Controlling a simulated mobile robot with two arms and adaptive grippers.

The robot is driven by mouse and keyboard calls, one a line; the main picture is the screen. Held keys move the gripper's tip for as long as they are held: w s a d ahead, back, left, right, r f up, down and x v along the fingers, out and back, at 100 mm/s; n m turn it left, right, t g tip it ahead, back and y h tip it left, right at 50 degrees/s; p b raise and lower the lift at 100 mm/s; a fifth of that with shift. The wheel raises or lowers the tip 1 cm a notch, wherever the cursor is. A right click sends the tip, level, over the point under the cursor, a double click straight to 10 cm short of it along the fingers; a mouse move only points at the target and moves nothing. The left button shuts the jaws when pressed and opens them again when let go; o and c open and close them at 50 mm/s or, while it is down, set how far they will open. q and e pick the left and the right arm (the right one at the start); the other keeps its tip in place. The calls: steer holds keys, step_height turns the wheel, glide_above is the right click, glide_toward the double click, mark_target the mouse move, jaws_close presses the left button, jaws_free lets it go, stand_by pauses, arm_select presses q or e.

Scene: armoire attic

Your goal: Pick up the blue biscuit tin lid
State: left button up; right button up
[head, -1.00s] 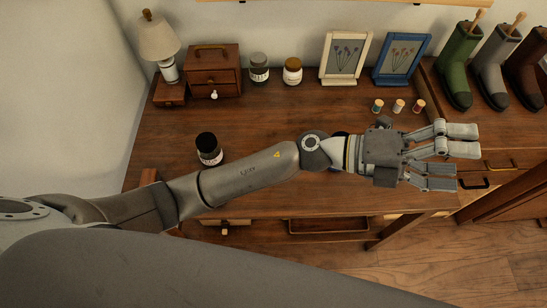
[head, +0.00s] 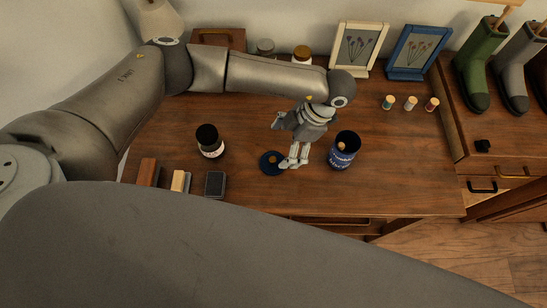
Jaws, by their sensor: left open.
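My left gripper (head: 293,162) is open and points down at the lid's right edge, between lid and tin. Its fingers cover part of the lid's right side; I cannot tell whether they touch it. My right gripper is not in view.
A dark jar (head: 209,142) stands left of the lid. Blocks and a dark square item (head: 215,185) sit near the front edge. Several thread spools (head: 410,103) and two picture frames, one blue (head: 418,52), are at the back right. Boots (head: 482,65) stand beyond.

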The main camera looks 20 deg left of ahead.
mark_target(273, 158)
arm_select(q)
steer(key=x, duration=0.3)
steer(key=shift+s+a+f+p, duration=0.1)
steer(key=shift+s+f+p, duration=0.1)
steer(key=shift+p, duration=0.3)
steer(key=p+x, duration=0.1)
steer(key=x, duration=0.2)
steer(key=shift+s+a+f, duration=0.1)
steer(key=shift+a+f, duration=0.05)
steer(key=shift+f, duration=0.1)
steer(key=shift+a+f+p, duration=0.2)
steer(key=shift+f+p, duration=0.1)
steer(key=shift+f, duration=0.2)
steer(key=c, duration=1)
